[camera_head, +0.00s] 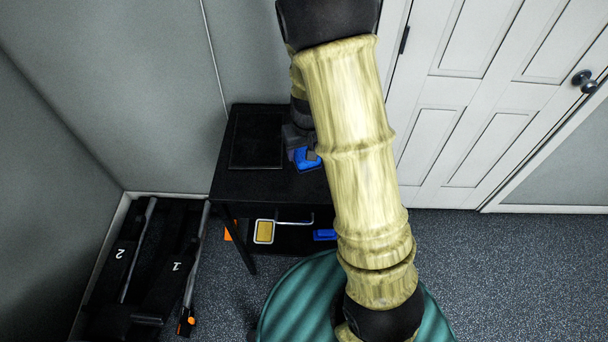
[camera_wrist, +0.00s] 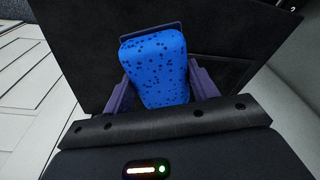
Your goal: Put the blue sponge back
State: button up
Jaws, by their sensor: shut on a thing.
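The blue sponge (camera_wrist: 157,68), dotted with dark holes, is between the two fingers of my gripper (camera_wrist: 160,84), which is shut on it. In the head view the sponge (camera_head: 306,160) shows as a small blue block over the black table (camera_head: 284,182), right of a flat dark panel or tray (camera_head: 257,137) on its top. My arm hides the table's right part. I cannot tell whether the sponge touches the tabletop. A dark edge shows just beyond the sponge in the wrist view.
On the table's lower level are a yellow item with a pale rim (camera_head: 264,231), another blue item (camera_head: 325,235) and an orange item (camera_head: 230,230). Black gear marked 1 and 2 (camera_head: 150,265) lies at left. A white door (camera_head: 480,100) stands right; open floor (camera_head: 500,270) lies before it.

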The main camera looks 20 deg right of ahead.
jog(key=shift+s, duration=0.25)
jog(key=shift+s+a+f, duration=0.1)
jog(key=shift+f, duration=0.2)
send_over(304, 178)
jog(key=shift+s+f, duration=0.15)
jog(key=shift+f, duration=1.25)
jog(key=shift+s+f, duration=0.15)
jog(key=shift+f, duration=1.2)
jog(key=shift+f+b, duration=0.35)
jog(key=shift+f, duration=1.55)
jog(key=shift+f, duration=0.15)
jog(key=o, duration=0.9)
